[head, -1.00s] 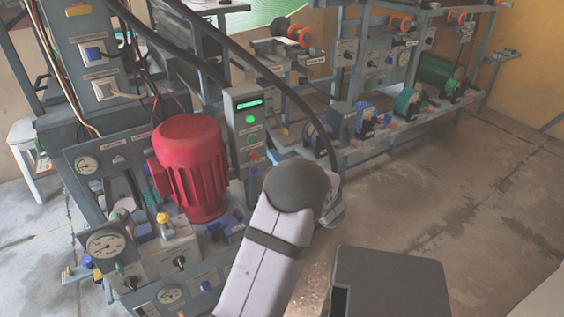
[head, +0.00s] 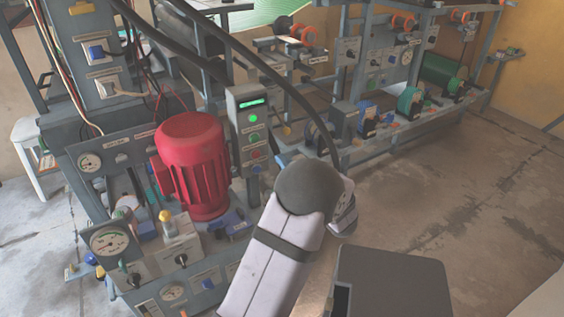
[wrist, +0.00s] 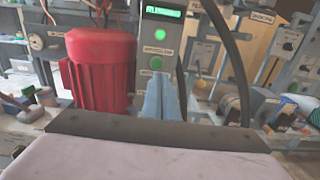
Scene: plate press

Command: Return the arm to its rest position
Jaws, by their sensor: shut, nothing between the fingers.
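My gripper (wrist: 163,97) shows at the bottom middle of the wrist view. Its two blue-grey fingers are together with nothing between them, in front of the grey control box. In the head view my arm rises from the bottom centre and its links hide the gripper almost fully. The control box (head: 251,128) carries a lit green display and a lit green button; it also shows in the wrist view (wrist: 147,40). A red motor (head: 193,165) stands just left of the box, and it also shows in the wrist view (wrist: 100,70). The gripper appears clear of both.
Gauges (head: 110,241), knobs and valves fill the press bench at the lower left. A second rack with green and blue motors (head: 410,103) stands behind to the right. A thick black hose arches above my arm. The concrete floor (head: 430,200) at right is open.

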